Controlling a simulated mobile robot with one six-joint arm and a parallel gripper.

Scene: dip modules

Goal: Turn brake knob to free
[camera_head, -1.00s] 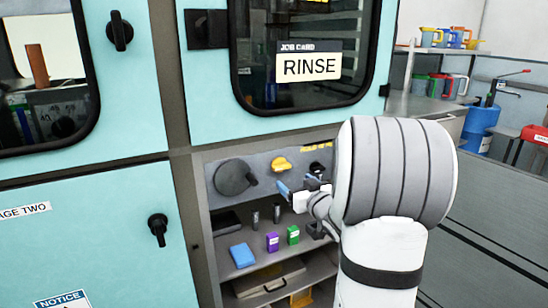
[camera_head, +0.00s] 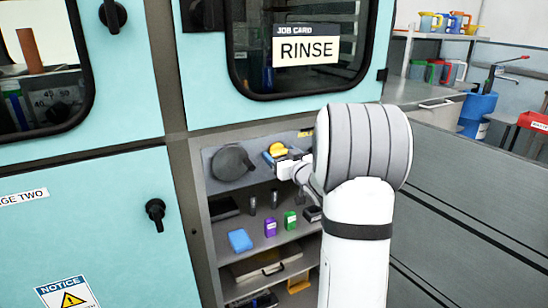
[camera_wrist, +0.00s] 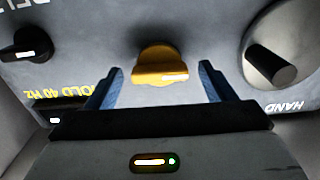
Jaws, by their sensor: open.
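A yellow knob (camera_head: 278,149) sits on the grey control panel inside the open lower compartment. In the wrist view the yellow knob (camera_wrist: 161,64) lies between and just beyond my open blue fingertips, with a pale mark on its front edge. My gripper (camera_wrist: 160,75) shows clear gaps at both sides of the knob. In the head view my gripper (camera_head: 272,157) is at the panel, partly hidden by my wrist. A black knob (camera_wrist: 30,46) with a white mark is at left in the wrist view. I can read no brake label.
A large round dial (camera_head: 232,163) with a dark handle is left of the yellow knob; it also shows in the wrist view (camera_wrist: 277,50). Below, a shelf holds a blue box (camera_head: 240,240), a purple box (camera_head: 270,227) and a green box (camera_head: 290,220). Compartment walls are close by.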

